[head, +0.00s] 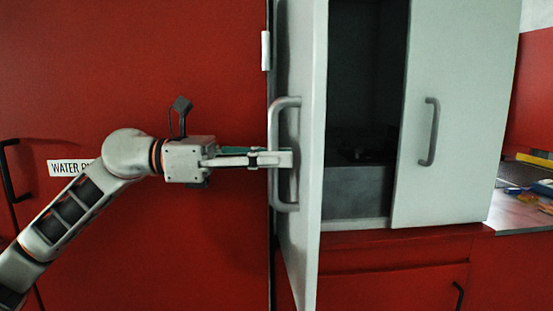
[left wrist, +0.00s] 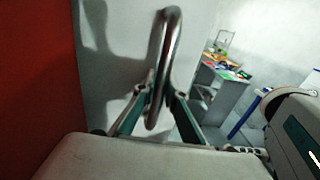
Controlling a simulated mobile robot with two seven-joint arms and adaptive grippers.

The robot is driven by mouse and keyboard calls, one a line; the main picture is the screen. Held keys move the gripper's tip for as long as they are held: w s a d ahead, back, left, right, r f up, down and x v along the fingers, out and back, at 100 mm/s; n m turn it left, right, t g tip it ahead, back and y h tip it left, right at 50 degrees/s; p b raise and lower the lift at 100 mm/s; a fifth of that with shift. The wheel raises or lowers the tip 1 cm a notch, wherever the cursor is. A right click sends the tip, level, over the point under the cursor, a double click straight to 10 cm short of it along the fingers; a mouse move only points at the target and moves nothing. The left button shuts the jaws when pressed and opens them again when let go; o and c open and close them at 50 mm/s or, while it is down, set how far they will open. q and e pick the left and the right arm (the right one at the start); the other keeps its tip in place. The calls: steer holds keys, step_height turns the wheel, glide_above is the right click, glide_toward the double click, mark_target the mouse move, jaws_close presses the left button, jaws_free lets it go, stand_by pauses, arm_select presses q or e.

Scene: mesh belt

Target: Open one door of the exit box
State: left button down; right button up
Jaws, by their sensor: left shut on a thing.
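The exit box is a light grey cabinet with two doors. Its left door (head: 310,150) stands swung wide open toward me, and the dark inside (head: 365,90) shows behind it. Its right door (head: 455,110) is shut and has a metal handle (head: 430,132). My left gripper (head: 280,159) is shut on the left door's handle (head: 285,110). In the left wrist view the handle (left wrist: 163,60) stands between the two fingers (left wrist: 155,112). My right gripper is in neither view.
A red cabinet wall (head: 100,80) with a "WATER" label (head: 68,167) fills the left. Red drawers (head: 390,275) lie below the box. A metal worktop (head: 520,212) with small coloured things is at the far right.

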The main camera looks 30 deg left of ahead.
arm_select(q)
steer(key=c, duration=2.1)
jaws_free()
steer(key=shift+v, duration=6)
steer(key=shift+c, duration=0.2)
